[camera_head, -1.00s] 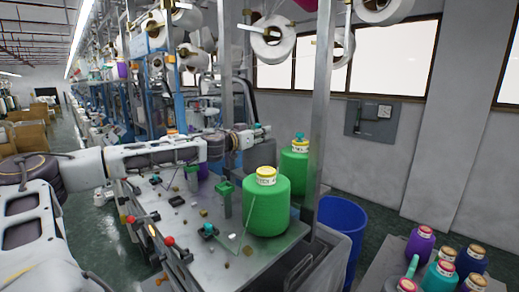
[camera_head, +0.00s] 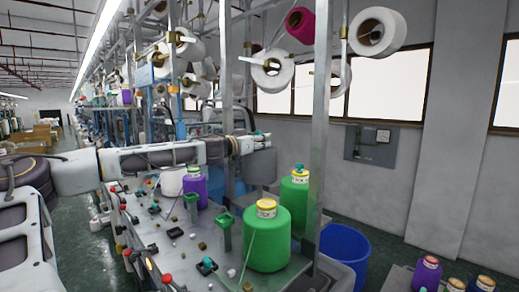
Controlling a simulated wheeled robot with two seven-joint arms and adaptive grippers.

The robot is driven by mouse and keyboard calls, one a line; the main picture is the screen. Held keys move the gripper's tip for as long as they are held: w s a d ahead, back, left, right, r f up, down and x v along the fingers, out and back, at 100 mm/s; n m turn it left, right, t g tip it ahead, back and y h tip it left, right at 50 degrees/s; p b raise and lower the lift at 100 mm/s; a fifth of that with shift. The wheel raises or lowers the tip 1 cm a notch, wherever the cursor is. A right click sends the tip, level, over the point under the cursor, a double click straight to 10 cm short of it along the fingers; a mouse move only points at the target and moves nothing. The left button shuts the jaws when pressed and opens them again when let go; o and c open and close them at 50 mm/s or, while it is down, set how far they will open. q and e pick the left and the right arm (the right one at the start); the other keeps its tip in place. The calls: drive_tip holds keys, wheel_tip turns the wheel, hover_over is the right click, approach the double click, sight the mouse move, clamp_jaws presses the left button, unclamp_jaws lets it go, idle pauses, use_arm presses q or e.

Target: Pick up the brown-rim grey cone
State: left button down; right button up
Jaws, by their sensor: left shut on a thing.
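My left arm comes in from the left and reaches across the back of the grey table (camera_head: 172,226). My left gripper (camera_head: 262,142) is at its end, beside a metal post and above the table top. My right gripper is not in view.
Two green cones stand at the table's right side, one nearer (camera_head: 267,240) and one behind (camera_head: 293,195). A blue bin (camera_head: 345,248) is beyond the right edge. Several cones, including a purple one (camera_head: 427,274), show at lower right. Metal posts (camera_head: 320,120) rise by the table.

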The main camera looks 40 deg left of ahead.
use_arm(q)
drive_tip(key=shift+r, duration=0.85)
drive_tip(key=shift+r, duration=0.15)
